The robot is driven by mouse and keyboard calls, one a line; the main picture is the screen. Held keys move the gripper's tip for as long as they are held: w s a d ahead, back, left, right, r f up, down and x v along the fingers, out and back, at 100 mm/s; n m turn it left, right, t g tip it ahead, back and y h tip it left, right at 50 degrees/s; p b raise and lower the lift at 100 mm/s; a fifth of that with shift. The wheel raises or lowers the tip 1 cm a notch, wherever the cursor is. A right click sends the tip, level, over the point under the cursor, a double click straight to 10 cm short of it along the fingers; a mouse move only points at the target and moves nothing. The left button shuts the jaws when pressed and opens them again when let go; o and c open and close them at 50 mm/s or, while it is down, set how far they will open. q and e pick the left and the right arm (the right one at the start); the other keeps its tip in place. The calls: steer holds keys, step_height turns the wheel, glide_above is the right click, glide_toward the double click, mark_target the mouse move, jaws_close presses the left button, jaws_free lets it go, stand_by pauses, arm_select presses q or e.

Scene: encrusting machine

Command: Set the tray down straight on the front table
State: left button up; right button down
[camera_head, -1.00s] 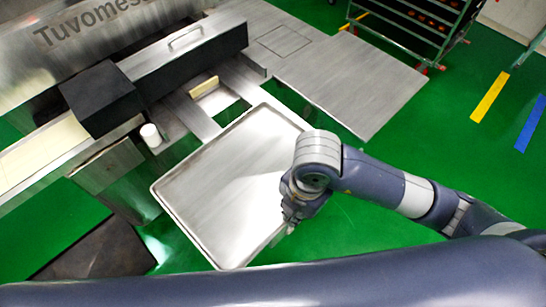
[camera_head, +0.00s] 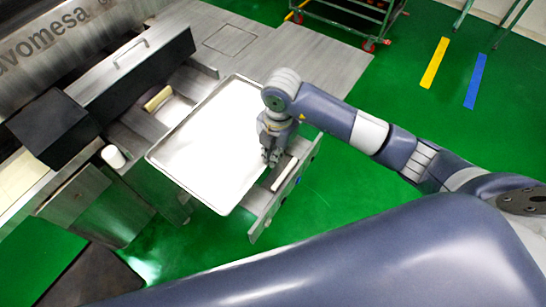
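The tray (camera_head: 205,150) is a flat, shiny metal rectangle with a thin raised rim, in the middle of the head view. It lies about level over the outfeed end of the machine, and I cannot tell whether it touches what is under it. My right gripper (camera_head: 270,160) points down at the middle of the tray's right-hand edge and appears shut on the rim; its fingertips are small in view. A metal frame (camera_head: 262,212) with side rails shows past that edge; the tray hides the rest. My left gripper is out of view.
A bare flat metal table (camera_head: 310,55) lies behind the tray. A white cylinder (camera_head: 113,156) stands close to the tray's left corner. A black machine cover (camera_head: 135,65) is behind left. A wheeled rack (camera_head: 350,15) stands at the back. Green floor (camera_head: 370,230) is open on the right.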

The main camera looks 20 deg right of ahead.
steer(key=shift+w, duration=0.25)
step_height(320, 180, down, 3)
steer(key=shift+s+r+p, duration=0.1)
steer(key=shift+r+p, duration=0.05)
steer(key=shift+p, duration=0.25)
steer(key=shift+f, duration=0.3)
steer(key=c, duration=2.1)
jaws_free()
steer(key=shift+f, duration=0.2)
steer(key=o, duration=0.3)
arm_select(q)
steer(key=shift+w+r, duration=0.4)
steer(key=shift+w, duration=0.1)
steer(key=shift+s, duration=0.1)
arm_select(e)
steer(key=shift+r, duration=0.1)
